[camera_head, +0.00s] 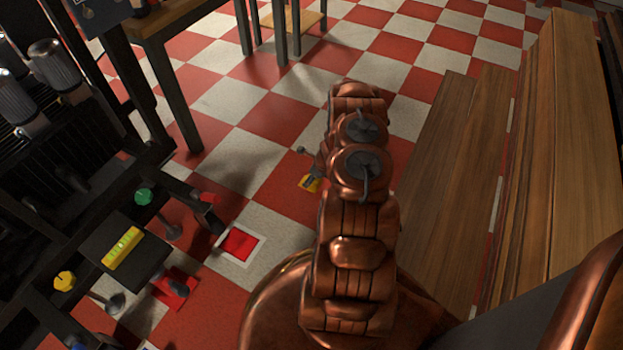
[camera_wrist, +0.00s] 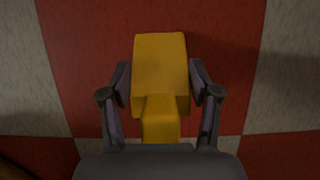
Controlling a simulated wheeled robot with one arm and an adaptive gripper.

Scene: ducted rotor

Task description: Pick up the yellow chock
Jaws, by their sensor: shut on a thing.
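The yellow chock (camera_wrist: 160,75) fills the middle of the wrist view, a blocky piece with a narrower stepped part toward my palm. My gripper (camera_wrist: 160,88) has one dark finger on each side of it and is shut on it. In the head view the chock (camera_head: 310,184) is a small yellow patch at the end of my gripper (camera_head: 312,172), left of my copper arm, which hides part of the gripper. Red floor shows behind it. I cannot tell whether the chock touches the floor.
A dark rack with a yellow level (camera_head: 122,248), a green knob (camera_head: 143,195) and a yellow knob (camera_head: 64,281) stands at left. A red square with a white border (camera_head: 240,243) lies on the checkered floor. Wooden planks (camera_head: 450,180) lie at right. A wooden table (camera_head: 180,18) stands upper left.

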